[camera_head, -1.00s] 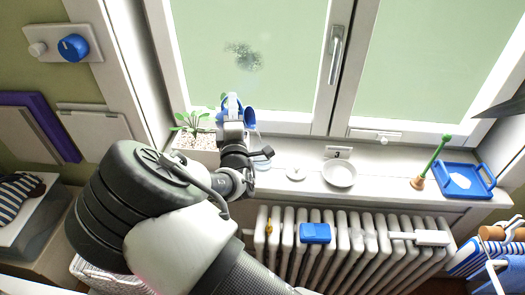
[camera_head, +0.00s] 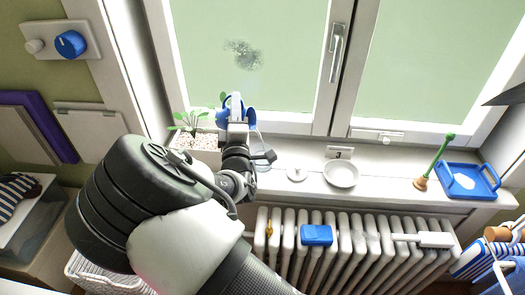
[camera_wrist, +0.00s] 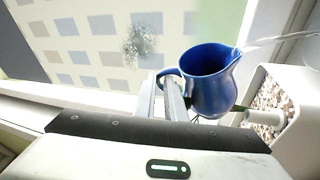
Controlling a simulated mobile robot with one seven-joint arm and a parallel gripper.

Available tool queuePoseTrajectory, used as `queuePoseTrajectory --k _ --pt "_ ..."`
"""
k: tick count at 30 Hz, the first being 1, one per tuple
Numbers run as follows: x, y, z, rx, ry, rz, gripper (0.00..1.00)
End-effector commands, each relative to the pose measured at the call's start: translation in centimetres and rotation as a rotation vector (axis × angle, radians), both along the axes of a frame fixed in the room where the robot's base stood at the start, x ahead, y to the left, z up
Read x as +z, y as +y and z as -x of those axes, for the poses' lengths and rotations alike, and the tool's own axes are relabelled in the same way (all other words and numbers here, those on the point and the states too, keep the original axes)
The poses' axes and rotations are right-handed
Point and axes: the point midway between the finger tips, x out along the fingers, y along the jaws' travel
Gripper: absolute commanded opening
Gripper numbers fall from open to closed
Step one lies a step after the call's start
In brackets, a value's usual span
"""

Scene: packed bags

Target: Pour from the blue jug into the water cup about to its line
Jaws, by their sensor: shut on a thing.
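The blue jug (camera_head: 249,117) is above the left part of the windowsill, partly hidden by my gripper (camera_head: 237,118). In the wrist view the jug (camera_wrist: 211,88) is tilted, its spout towards the upper right. My gripper (camera_wrist: 160,80) is shut on its handle. A thin clear streak runs right from the spout; I cannot tell if it is water or a glass edge. A clear vessel (camera_head: 262,147), seemingly the water cup, stands just right of my gripper in the head view, partly covered. Its line and water level cannot be made out.
A planter (camera_head: 195,143) with pebbles and green leaves is close left of the jug. To the right on the sill are a white disc (camera_head: 297,174), a white bowl (camera_head: 341,174), a green-handled tool (camera_head: 434,163) and a blue tray (camera_head: 444,182). The window is close behind.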

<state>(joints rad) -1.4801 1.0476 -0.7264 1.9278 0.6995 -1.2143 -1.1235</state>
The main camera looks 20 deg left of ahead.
Motion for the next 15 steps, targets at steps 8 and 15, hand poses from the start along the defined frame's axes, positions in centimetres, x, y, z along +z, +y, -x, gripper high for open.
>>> queuePoseTrajectory --k 8,15 --pt "0.16 -0.13 -0.11 0.0 -0.004 -0.032 0.0" --pt "0.3 -0.25 -0.11 0.0 -0.003 -0.061 0.0"
